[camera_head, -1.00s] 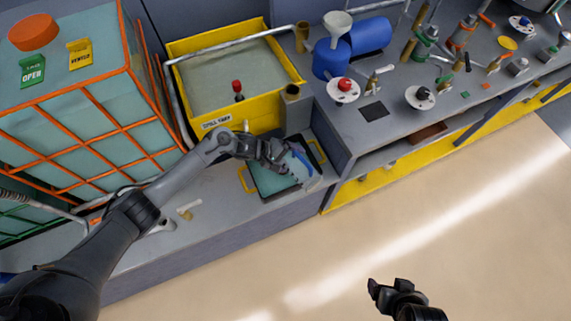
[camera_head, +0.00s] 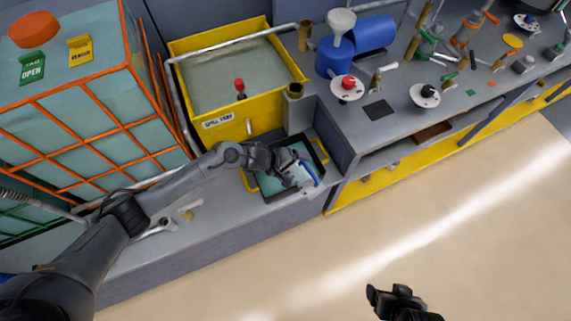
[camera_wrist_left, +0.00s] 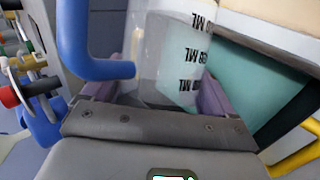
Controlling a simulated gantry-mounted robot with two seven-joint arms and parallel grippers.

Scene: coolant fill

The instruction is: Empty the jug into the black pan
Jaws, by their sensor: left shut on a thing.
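The jug (camera_wrist_left: 165,45) is clear with black ML markings and a blue handle (camera_wrist_left: 92,50). My left gripper (camera_head: 291,167) is shut on the jug and holds it over the right part of the black pan. In the left wrist view the jug sits between the purple-grey finger pads. The black pan (camera_head: 266,194) has yellow handles and holds teal liquid; it lies on the lower bench. How much liquid is in the jug I cannot tell. My right gripper (camera_head: 385,298) is empty over the floor at the lower right, its fingers apart.
A yellow spill tray (camera_head: 222,133) stands behind the pan. An orange-caged tank (camera_head: 90,100) is at the left. A raised bench (camera_head: 385,130) with valves and a blue drum (camera_head: 372,35) borders the pan's right. A spanner (camera_head: 155,228) lies on the lower bench.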

